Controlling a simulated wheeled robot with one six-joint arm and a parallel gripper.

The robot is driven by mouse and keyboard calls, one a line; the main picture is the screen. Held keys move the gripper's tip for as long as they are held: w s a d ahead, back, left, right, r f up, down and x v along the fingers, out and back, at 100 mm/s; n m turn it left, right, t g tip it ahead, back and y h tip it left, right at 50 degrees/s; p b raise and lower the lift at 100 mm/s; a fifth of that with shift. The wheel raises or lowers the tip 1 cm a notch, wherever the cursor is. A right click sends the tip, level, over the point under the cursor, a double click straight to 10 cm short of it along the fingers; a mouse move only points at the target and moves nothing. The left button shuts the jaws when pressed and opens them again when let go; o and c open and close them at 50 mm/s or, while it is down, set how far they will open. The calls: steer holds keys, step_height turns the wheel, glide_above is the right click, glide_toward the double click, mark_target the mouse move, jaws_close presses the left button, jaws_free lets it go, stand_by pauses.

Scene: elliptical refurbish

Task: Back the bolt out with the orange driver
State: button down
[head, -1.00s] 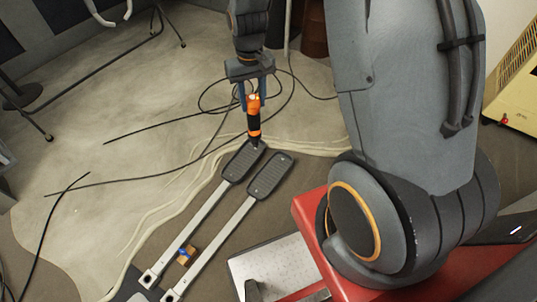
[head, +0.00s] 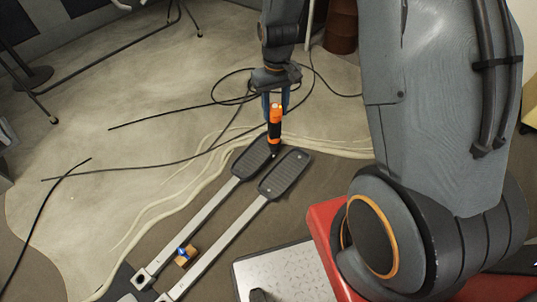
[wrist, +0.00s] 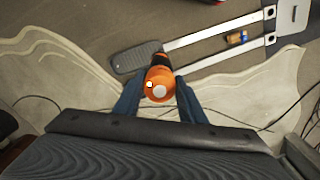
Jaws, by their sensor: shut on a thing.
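My gripper (head: 275,103) is shut on the orange driver (head: 276,112), which has a black lower part and is held upright, tip down. Its tip is over or at the far edge of the left pedal (head: 252,156), close to the gap beside the right pedal (head: 286,174). I cannot tell whether the tip touches. In the wrist view, the driver's orange end (wrist: 159,84) sits between the two blue fingers (wrist: 158,95) and hides its own tip. One dark pedal (wrist: 134,59) shows beside it; the other is mostly hidden. The bolt cannot be made out.
Two pale bars (head: 195,226) run from the pedals to the front left. A small tan block with blue on it (head: 186,254) lies between them. Black cables (head: 140,167) cross the pale rug (head: 75,200). A white panel (head: 285,270) and a red surface (head: 325,222) are at the lower right.

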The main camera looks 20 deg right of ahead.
steer(key=w+f+n+b, duration=0.1)
steer(key=w+f+b, duration=0.2)
steer(key=f+b, duration=1)
steer(key=w+f+n+b, duration=0.1)
steer(key=w+f+b, duration=0.2)
steer(key=f+b, duration=0.9)
step_height(320, 180, down, 4)
steer(key=shift+r+b, duration=0.15)
steer(key=shift+b, duration=0.2)
steer(key=shift+w, duration=0.15)
step_height(320, 180, down, 8)
steer(key=b, duration=0.7)
steer(key=shift+p, duration=0.55)
steer(key=shift+f, duration=0.65)
stand_by(0.9)
steer(key=shift+r, duration=0.1)
stand_by(1.5)
